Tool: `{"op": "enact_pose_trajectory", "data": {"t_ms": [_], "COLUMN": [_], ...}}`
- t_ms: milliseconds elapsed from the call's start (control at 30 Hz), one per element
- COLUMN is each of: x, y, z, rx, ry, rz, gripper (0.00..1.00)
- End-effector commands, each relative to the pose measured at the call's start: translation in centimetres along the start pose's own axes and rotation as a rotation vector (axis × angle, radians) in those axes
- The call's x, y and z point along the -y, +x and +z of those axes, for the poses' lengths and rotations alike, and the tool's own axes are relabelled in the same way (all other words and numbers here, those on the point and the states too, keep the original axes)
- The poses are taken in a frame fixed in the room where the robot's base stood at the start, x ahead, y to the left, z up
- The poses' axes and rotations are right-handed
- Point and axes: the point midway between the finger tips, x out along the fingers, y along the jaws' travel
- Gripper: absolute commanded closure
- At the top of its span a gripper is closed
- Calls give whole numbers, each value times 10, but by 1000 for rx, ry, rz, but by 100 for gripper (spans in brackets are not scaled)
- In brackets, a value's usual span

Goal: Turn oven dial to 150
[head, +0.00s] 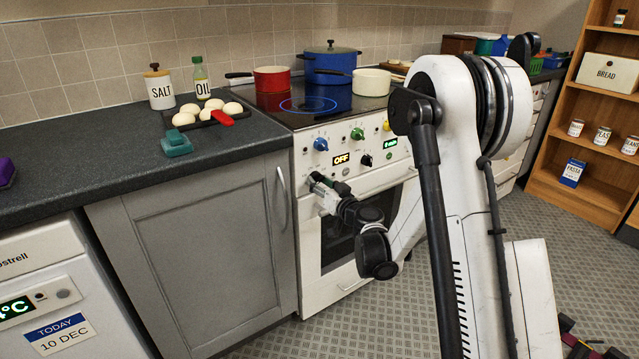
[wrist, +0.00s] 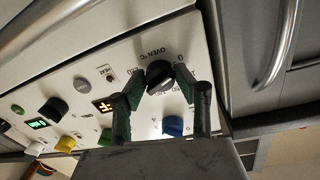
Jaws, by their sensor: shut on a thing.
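The white oven (head: 335,235) stands at the centre of the head view. My gripper (wrist: 160,79) is shut on the dial, with one dark finger on each side. In the head view my gripper (head: 318,182) reaches the panel and mostly hides the dial. An orange display (head: 342,159) beside it reads OFF. The dial's pointer setting is too small to tell.
Other knobs share the panel: blue (head: 320,144), green (head: 357,134), yellow (head: 387,126) and black (head: 365,160). A red pot (head: 272,80), blue pot (head: 331,64) and cream pan (head: 371,83) stand on the hob. A grey cupboard (head: 205,250) adjoins the oven.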

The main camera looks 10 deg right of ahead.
Motion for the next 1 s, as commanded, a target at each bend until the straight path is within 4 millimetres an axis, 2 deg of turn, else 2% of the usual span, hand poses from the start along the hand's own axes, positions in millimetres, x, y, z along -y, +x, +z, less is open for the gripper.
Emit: {"op": "enact_pose_trajectory", "data": {"t_ms": [367, 1000], "x": [1, 2], "y": [0, 0], "z": [0, -2], "rx": [11, 53], "ry": [142, 729], "rz": [2, 12], "gripper": [96, 96]}}
